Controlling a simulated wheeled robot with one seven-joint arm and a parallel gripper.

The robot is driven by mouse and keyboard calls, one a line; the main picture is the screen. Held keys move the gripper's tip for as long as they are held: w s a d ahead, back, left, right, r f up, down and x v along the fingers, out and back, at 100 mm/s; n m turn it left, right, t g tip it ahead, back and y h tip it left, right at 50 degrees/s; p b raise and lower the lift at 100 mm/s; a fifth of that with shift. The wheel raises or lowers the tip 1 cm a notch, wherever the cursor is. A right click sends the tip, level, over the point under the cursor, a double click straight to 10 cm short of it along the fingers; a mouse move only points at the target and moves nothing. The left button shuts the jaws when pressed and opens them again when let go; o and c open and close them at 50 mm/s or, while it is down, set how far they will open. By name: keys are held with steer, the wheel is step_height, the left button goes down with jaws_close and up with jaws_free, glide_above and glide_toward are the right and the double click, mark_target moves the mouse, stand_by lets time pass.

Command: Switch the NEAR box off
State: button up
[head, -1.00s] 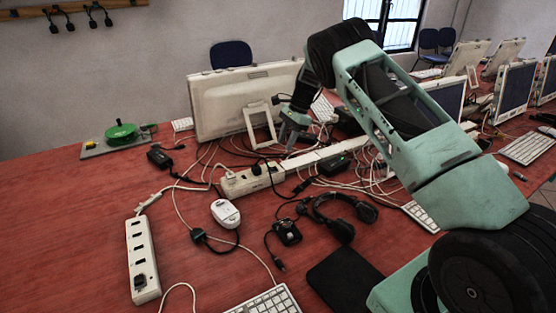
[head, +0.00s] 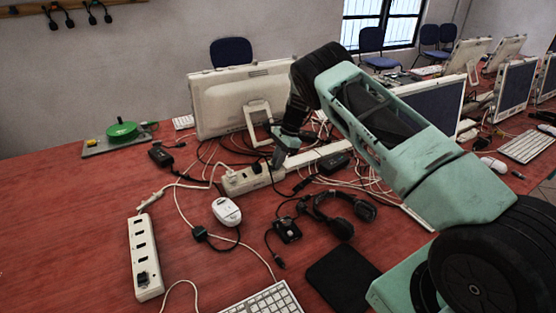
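My gripper (head: 279,160) points down just above the right end of a white socket box (head: 238,183) in the middle of the table. It looks small and side-on, so I cannot tell whether its fingers are apart or whether it touches the box. A black plug stands in that box. A second white power strip (head: 141,240) lies nearer at the lower left, with one dark plug at its front end. No label marks either as the NEAR box, and no switch shows clearly.
White cables tangle behind the socket box. A black adapter (head: 333,163) lies to its right, another (head: 160,156) to its left. A white mouse (head: 226,211), headset (head: 343,211) and keyboard (head: 265,301) lie in front. A monitor (head: 240,100) stands behind.

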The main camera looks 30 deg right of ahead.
steer(key=shift+a+r+h, duration=0.15)
steer(key=shift+a+h, duration=0.2)
steer(key=shift+h, duration=0.35)
jaws_close()
steer(key=shift+a+h, duration=0.15)
steer(key=shift+h, duration=1.15)
steer(key=o, duration=0.9)
jaws_free()
steer(key=shift+c, duration=0.2)
steer(key=shift+r, duration=0.15)
step_height(320, 180, up, 17)
steer(key=d+b, duration=0.1)
steer(key=b, duration=0.1)
steer(key=shift+r, duration=0.1)
